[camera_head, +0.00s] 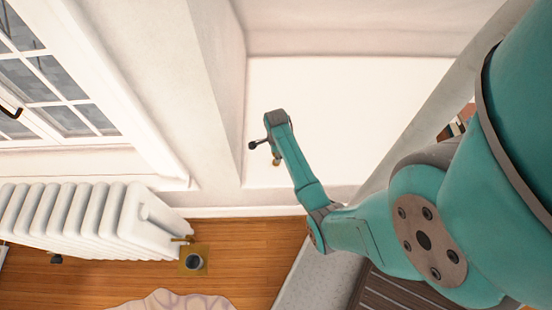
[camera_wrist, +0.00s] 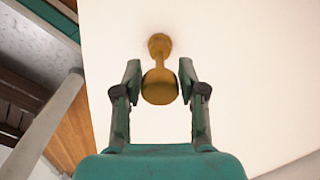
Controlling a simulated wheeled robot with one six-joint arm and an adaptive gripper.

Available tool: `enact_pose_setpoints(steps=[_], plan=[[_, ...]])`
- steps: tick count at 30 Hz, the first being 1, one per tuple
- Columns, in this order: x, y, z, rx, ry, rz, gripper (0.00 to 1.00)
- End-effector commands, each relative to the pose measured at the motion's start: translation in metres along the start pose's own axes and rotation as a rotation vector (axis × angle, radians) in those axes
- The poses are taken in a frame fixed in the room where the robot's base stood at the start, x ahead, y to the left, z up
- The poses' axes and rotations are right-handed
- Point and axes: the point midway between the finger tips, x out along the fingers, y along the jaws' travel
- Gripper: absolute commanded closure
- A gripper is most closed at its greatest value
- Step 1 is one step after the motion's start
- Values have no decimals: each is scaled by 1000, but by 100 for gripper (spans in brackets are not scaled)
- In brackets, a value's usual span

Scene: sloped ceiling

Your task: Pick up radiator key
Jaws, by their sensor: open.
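The radiator key appears to be the small brass-coloured piece in the wrist view (camera_wrist: 158,88), with a wide rounded end, a thin stem and a smaller round end beyond. My gripper (camera_wrist: 160,75) is open, with one finger on each side of the wide end and a narrow gap visible at each side. In the head view, a small brass piece (camera_head: 277,160) shows just below my gripper (camera_head: 266,150) over the white surface. How far the fingers are above that surface is unclear.
A white radiator (camera_head: 85,220) stands at left under a window (camera_head: 45,85). A square brass-coloured plate with a dark round piece (camera_head: 194,261) is by its end on the wooden floor (camera_head: 240,235). A pale rug (camera_head: 175,301) lies at the bottom. The white surface around the key is bare.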

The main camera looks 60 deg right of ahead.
Motion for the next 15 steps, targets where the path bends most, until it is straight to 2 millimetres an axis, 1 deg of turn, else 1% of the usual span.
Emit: enact_pose_setpoints(steps=[1,5,12,13,14,15], plan=[[7,0,0,0,0,3,59],[17,0,0,0,0,1,59],[19,0,0,0,0,-1,59],[19,0,0,0,0,-1,62],[19,0,0,0,0,0,69],[19,0,0,0,0,0,79]])
